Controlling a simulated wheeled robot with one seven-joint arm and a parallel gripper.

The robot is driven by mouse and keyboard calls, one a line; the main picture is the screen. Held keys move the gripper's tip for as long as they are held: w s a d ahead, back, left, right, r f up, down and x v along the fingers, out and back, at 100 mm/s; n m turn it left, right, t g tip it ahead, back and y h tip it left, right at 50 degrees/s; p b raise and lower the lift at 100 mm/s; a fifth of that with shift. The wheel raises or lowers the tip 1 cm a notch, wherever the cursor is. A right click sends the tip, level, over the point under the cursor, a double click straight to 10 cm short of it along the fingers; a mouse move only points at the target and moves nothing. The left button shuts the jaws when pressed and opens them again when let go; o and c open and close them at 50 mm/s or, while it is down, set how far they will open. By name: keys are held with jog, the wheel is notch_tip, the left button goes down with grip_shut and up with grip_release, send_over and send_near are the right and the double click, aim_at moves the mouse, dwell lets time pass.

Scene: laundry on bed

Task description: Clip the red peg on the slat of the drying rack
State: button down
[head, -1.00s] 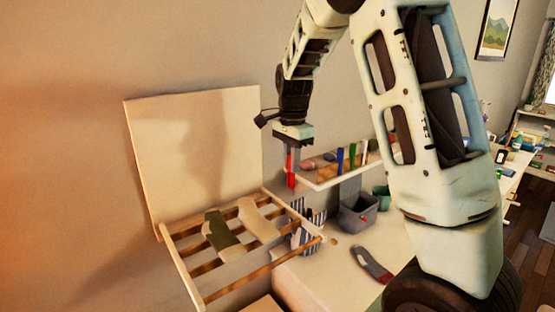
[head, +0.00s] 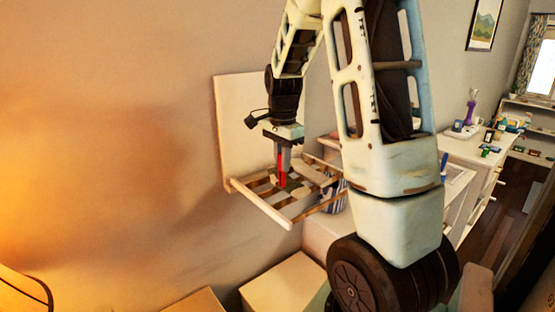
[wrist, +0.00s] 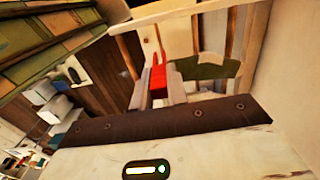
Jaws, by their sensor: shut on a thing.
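My gripper (head: 283,162) points down, shut on the red peg (head: 282,172), which hangs upright between the fingers. The peg also shows in the wrist view (wrist: 158,80), its two prongs pointing away from my gripper. The wooden drying rack (head: 262,207) folds out from a pale board on the wall, and its slats lie below and around the peg in the head view. The peg appears over the slats; I cannot tell whether it touches one. A green and cream sock lies over the slats and shows in the wrist view (wrist: 215,70) beside the peg.
The pale back board (head: 235,125) stands upright behind the rack. A striped item (head: 333,196) is at the rack's right end, partly hidden by my arm. A white dresser (head: 482,150) with small objects is further right. Pale box-like surfaces (head: 285,285) lie below.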

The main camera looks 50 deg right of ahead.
dwell(0.4)
jog(key=shift+f+b, duration=1.05)
jog(key=shift+f, duration=0.95)
jog(key=shift+f+b, duration=1.85)
jog(key=shift+f, duration=1.05)
jog(key=c, duration=1.3)
grip_release()
notch_tip(320, 180, up, 18)
jog(key=b, duration=0.2)
jog(key=shift+f+b, duration=0.25)
jog(key=shift+b, duration=0.15)
